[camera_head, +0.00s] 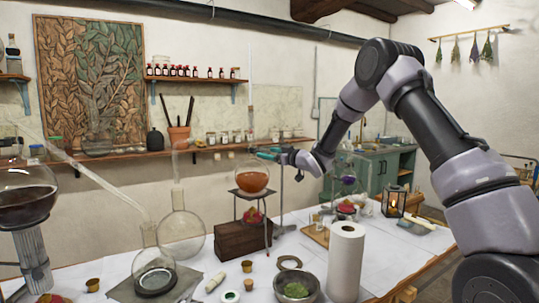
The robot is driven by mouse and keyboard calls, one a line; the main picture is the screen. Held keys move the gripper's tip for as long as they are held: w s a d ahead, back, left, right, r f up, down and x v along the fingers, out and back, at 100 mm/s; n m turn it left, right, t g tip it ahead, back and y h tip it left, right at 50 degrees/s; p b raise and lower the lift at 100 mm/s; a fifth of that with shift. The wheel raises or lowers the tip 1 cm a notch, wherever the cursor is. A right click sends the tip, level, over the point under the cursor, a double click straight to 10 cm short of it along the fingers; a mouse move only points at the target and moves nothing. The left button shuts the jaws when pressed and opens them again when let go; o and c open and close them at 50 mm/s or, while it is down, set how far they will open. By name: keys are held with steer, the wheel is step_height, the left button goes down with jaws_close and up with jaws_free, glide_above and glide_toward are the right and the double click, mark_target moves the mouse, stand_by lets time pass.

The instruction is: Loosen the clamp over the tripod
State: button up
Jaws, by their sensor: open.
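The tripod (266,220) stands on the white-covered table around a brown block, with a round flask of orange-brown liquid (252,181) on its top plate. A teal clamp (266,153) is just above the flask, at the flask's neck, by a thin upright stand rod (282,195). My gripper (288,157) is at the right end of the clamp, reaching in from the right. It is open, but its fingers are small and dark here. I cannot tell whether they touch the clamp.
A large round flask (182,234) and a dark-filled flask (27,196) stand to the left. A paper-towel roll (346,262) and a bowl of green matter (297,288) are in front. A lit lantern (394,201) stands to the right. Shelves with bottles line the wall.

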jaws_close()
stand_by(0.4)
steer(key=n, duration=0.6)
steer(key=shift+a+n, duration=0.1)
steer(key=shift+n, duration=0.3)
steer(key=n, duration=1.2)
steer(key=f+n, duration=0.1)
steer(key=n, duration=0.6)
